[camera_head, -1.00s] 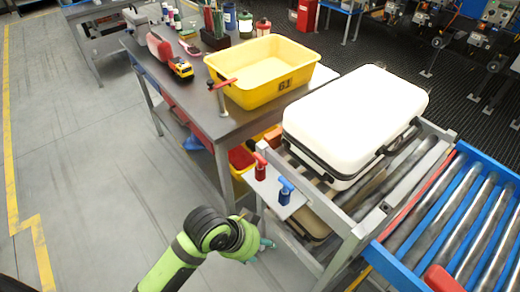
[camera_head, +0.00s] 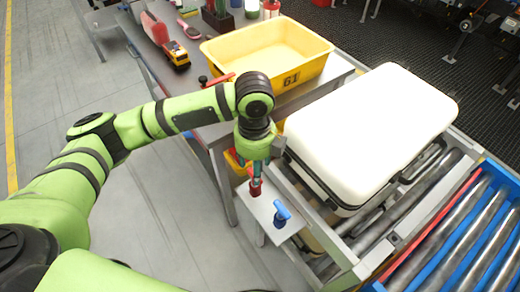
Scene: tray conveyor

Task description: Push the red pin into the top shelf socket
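The red pin (camera_head: 256,187) stands upright at a small grey shelf plate (camera_head: 262,211) on the conveyor frame's near side. A blue pin (camera_head: 282,214) stands beside it on the same plate. My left gripper (camera_head: 258,175) points down directly over the red pin, with its teal fingertips at the pin's top. The fingers are small and partly overlap the pin, so I cannot tell whether they are open or shut, or whether they press on it. The socket under the pin is hidden. My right gripper is not in view.
A white case (camera_head: 370,125) lies on the conveyor frame just right of my gripper. Blue-edged rollers (camera_head: 470,235) run at the right. The floor at left is clear.

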